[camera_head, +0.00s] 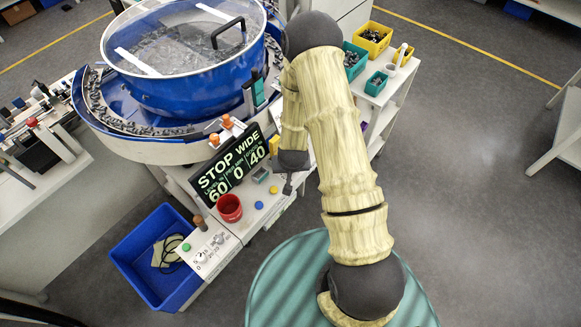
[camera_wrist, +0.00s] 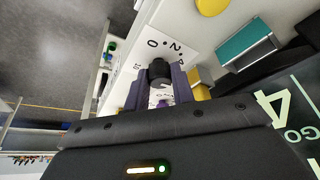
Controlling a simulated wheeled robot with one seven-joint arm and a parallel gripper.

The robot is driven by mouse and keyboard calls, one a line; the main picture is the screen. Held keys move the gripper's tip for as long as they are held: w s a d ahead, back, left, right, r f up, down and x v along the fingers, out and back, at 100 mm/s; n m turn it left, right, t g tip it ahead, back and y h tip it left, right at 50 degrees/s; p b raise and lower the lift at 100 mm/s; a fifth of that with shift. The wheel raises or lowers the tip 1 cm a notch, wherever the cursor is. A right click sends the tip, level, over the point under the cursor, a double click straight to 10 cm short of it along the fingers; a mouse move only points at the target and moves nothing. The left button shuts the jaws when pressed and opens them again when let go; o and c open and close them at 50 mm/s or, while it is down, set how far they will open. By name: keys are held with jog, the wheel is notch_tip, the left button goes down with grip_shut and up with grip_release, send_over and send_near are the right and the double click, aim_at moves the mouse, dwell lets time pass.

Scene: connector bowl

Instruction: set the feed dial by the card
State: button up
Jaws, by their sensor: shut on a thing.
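In the wrist view, a round black dial knob (camera_wrist: 158,72) stands on a white plate (camera_wrist: 172,35) with a printed scale; I can read 0, 2 and 10. My gripper (camera_wrist: 160,83) has its purple fingers on either side of the knob and is shut on it. The knob's pointer is not clear. In the head view, my gripper (camera_head: 289,187) is low over the white bench, partly behind my arm, which hides the dial. A dark sign (camera_head: 230,165) reads STOP WIDE with 60, 0 and 40. I cannot make out a separate card.
A blue feeder bowl (camera_head: 185,85) with a clear lid stands behind the sign. A teal box (camera_wrist: 247,47) sits close to the dial. A blue crate (camera_head: 150,285) stands on the floor.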

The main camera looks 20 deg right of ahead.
jog(key=o, duration=0.8)
jog(key=shift+w+r, duration=0.1)
jog(key=shift+w, duration=0.1)
jog(key=shift+o, duration=0.9)
jog(key=shift+s, duration=0.1)
jog(key=b+v, duration=0.1)
jog(key=v, duration=1.6)
jog(key=shift+s+r, duration=0.15)
jog(key=shift+a, duration=0.15)
